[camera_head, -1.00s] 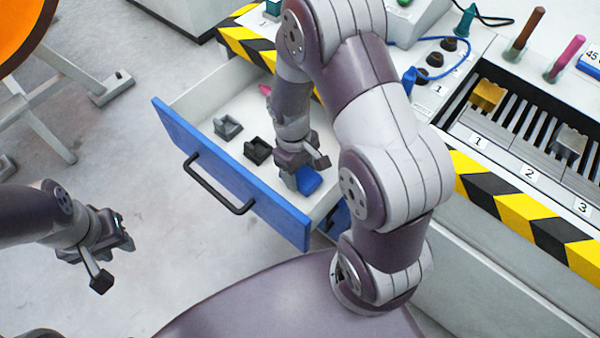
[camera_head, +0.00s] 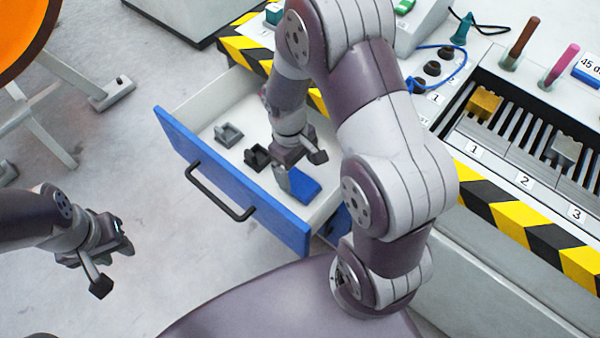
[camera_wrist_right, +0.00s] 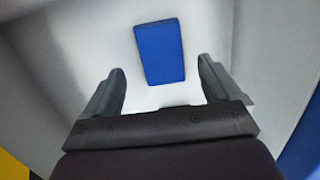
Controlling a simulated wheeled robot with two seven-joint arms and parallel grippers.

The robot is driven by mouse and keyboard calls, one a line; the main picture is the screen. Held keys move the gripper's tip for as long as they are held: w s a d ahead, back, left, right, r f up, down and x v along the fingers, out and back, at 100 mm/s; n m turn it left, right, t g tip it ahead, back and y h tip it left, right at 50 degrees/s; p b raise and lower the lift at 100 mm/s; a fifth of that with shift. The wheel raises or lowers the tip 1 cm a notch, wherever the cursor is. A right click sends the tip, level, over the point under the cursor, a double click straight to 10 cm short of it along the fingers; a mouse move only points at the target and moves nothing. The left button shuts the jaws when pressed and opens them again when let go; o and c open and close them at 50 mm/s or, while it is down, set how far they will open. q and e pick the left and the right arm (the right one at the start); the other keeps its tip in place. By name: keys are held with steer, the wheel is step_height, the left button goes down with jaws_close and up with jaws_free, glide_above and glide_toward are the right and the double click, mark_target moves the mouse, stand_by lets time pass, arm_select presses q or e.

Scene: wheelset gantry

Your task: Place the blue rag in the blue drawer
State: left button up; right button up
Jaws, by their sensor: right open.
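The blue rag (camera_head: 304,185) lies on the white floor of the open blue drawer (camera_head: 235,185), near its right end. It also shows as a flat blue rectangle in the right wrist view (camera_wrist_right: 160,50). My right gripper (camera_head: 284,178) is over the drawer, just above and left of the rag. In the right wrist view its two fingers (camera_wrist_right: 162,68) are spread wide with nothing between them, and the rag lies beyond them. My left gripper (camera_head: 118,245) hangs over the floor left of the drawer, with no object seen in it; its finger gap is unclear.
A grey block (camera_head: 228,135) and a black block (camera_head: 257,156) lie left of the rag in the drawer. The drawer's black handle (camera_head: 215,195) juts out in front. A striped bench edge (camera_head: 515,215) and a slotted rack (camera_head: 535,135) stand to the right.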

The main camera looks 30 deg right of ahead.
mark_target(294, 178)
arm_select(q)
step_height(294, 178, up, 3)
steer(key=shift+f+p, duration=0.15)
steer(key=shift+p, duration=0.75)
arm_select(e)
steer(key=s+a+r+m+t, duration=0.2)
steer(key=s+r+m+t, duration=0.1)
steer(key=r, duration=0.8)
steer(key=shift+s+m+y, duration=0.4)
steer(key=shift+s+m, duration=0.2)
steer(key=shift+s, duration=0.45)
steer(key=shift+a+r, duration=0.1)
